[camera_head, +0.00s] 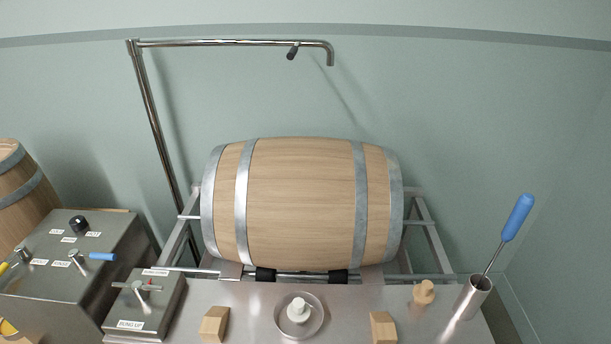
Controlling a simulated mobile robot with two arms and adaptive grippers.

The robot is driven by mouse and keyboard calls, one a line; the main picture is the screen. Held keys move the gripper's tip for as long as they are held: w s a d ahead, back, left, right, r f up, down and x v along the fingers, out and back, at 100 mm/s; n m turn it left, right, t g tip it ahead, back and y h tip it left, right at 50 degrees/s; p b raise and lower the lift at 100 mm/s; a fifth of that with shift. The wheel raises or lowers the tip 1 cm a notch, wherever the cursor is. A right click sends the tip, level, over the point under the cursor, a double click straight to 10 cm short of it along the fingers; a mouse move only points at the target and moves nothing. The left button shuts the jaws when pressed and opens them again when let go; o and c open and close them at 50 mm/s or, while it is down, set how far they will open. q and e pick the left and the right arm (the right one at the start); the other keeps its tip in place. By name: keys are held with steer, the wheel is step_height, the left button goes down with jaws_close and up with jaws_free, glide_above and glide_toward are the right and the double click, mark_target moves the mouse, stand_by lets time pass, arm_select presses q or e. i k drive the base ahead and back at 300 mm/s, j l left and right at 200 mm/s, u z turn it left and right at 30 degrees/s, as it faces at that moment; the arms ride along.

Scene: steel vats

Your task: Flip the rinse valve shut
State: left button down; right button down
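A control box (100,275) with a slanted steel top stands at the left. On it, a small metal valve with a blue lever (103,257) sits beside a label that seems to read RINSE; the lever points right, across the box's right edge. A second valve with a yellow lever (4,268) is at the left edge of the view, its lever pointing left. Neither of my grippers is in view, and nothing touches the blue lever.
A black knob (79,223) is at the back of the box. A smaller box marked BUNG UP (150,312) adjoins it, with a lever. A wooden barrel (300,200) lies on a steel rack. A steel cup (474,297) holds a blue-handled tool. A pipe (230,42) rises behind.

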mark_target(78, 257)
steer(key=u, duration=1.4)
